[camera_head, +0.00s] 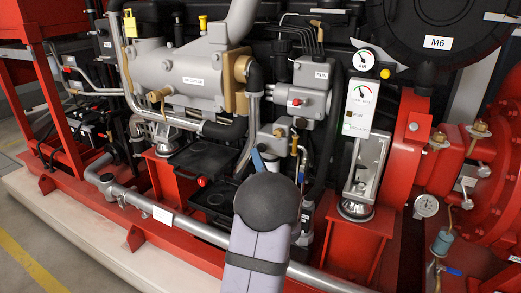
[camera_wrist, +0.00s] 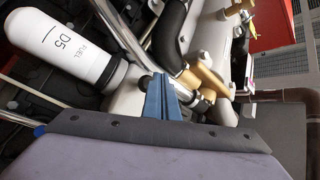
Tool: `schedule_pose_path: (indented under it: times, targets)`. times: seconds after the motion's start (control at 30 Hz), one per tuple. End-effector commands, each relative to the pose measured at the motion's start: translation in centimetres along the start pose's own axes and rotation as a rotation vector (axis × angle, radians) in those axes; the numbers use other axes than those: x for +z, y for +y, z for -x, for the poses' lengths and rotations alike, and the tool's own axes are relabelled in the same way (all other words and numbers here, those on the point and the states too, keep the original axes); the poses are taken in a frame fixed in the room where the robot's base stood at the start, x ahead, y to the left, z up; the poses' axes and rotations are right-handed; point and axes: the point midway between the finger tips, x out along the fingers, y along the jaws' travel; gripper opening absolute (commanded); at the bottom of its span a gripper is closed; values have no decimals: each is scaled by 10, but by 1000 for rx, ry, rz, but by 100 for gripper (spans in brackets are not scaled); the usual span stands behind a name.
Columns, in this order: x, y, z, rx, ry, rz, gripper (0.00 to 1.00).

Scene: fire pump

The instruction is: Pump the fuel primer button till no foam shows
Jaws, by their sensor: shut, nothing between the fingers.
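My gripper (camera_wrist: 168,78) is shut and empty. Its two blue fingers lie together in the wrist view, pointing at the light grey housing (camera_wrist: 125,98) beside the white fuel filter marked D5 (camera_wrist: 82,45). I cannot tell whether the fingertips touch anything. In the head view only a blue sliver of my gripper (camera_head: 257,160) shows, behind the dark round joint of my arm, near the grey fuel block (camera_head: 272,137). I cannot make out the primer button for certain; it may be hidden behind the fingers or arm. No foam can be made out.
A black hose (camera_wrist: 174,40) and a brass fitting (camera_wrist: 208,86) run close to the right of my fingers in the wrist view. Red frames and a long grey pipe (camera_head: 190,226) lie below.

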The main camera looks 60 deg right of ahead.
Motion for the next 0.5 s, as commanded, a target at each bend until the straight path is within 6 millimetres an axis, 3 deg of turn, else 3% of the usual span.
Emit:
schedule_pose_path:
  times: [0.5]
  targets:
    - [19,-19,26,0,-1,-2,0]
